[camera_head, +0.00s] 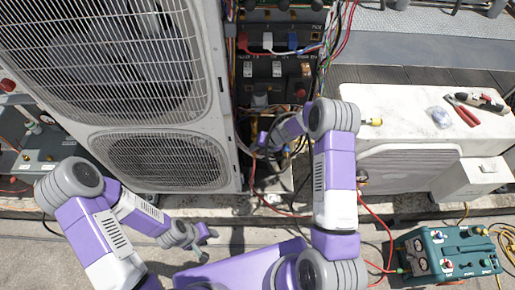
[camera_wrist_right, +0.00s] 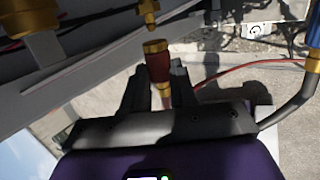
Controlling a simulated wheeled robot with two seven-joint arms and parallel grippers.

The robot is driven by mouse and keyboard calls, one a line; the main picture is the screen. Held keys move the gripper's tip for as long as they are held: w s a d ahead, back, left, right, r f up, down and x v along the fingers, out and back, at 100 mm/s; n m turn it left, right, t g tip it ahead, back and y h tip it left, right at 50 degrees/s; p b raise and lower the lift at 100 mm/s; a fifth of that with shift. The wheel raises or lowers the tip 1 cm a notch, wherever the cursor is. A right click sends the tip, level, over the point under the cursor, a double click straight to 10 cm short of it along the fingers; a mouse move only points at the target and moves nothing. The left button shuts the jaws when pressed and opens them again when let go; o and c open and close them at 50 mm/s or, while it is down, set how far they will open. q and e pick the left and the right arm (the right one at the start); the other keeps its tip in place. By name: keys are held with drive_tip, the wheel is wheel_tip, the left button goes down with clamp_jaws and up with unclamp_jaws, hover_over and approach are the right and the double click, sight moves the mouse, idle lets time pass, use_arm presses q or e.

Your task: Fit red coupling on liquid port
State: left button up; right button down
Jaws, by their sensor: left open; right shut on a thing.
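The red coupling (camera_wrist_right: 157,66), with a brass collar on top, stands between the fingers of my right gripper (camera_wrist_right: 160,84) in the right wrist view. The gripper is shut on it. A brass port (camera_wrist_right: 149,12), seemingly the liquid port, hangs just above the coupling. A small gap shows between them, and the coupling looks roughly in line below it. In the head view my right gripper (camera_head: 266,143) is beside the large condenser, low among hoses; the coupling is not clear there. My left gripper (camera_head: 202,236) is open and empty over the floor at the lower middle.
A larger brass fitting (camera_wrist_right: 32,6) is at the wrist view's upper left, and a blue fitting (camera_wrist_right: 313,38) with a dark hose is at right. The large condenser (camera_head: 160,90) stands left. A teal gauge box (camera_head: 447,252) with hoses sits lower right. Pliers (camera_head: 465,112) lie on the white unit.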

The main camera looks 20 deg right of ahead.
drive_tip(key=shift+w+d+p, duration=0.2)
drive_tip(key=shift+w+p, duration=0.15)
drive_tip(key=shift+w, duration=0.35)
drive_tip(key=shift+w+d+p, duration=0.2)
drive_tip(key=shift+w+p, duration=0.15)
drive_tip(key=shift+w, duration=0.3)
idle(1.7)
drive_tip(key=c, duration=0.8)
unclamp_jaws()
drive_tip(key=shift+s+a, duration=0.2)
drive_tip(key=shift+s, duration=0.45)
drive_tip(key=shift+s+a, duration=0.15)
drive_tip(key=shift+s, duration=0.45)
drive_tip(key=shift+s+a+b, duration=0.2)
drive_tip(key=shift+s+a, duration=0.05)
drive_tip(key=shift+s, duration=0.55)
drive_tip(key=shift+s+a+b, duration=0.2)
drive_tip(key=shift+s, duration=0.6)
drive_tip(key=shift+s+a+b, duration=0.2)
drive_tip(key=shift+s+a, duration=0.05)
drive_tip(key=shift+s, duration=0.55)
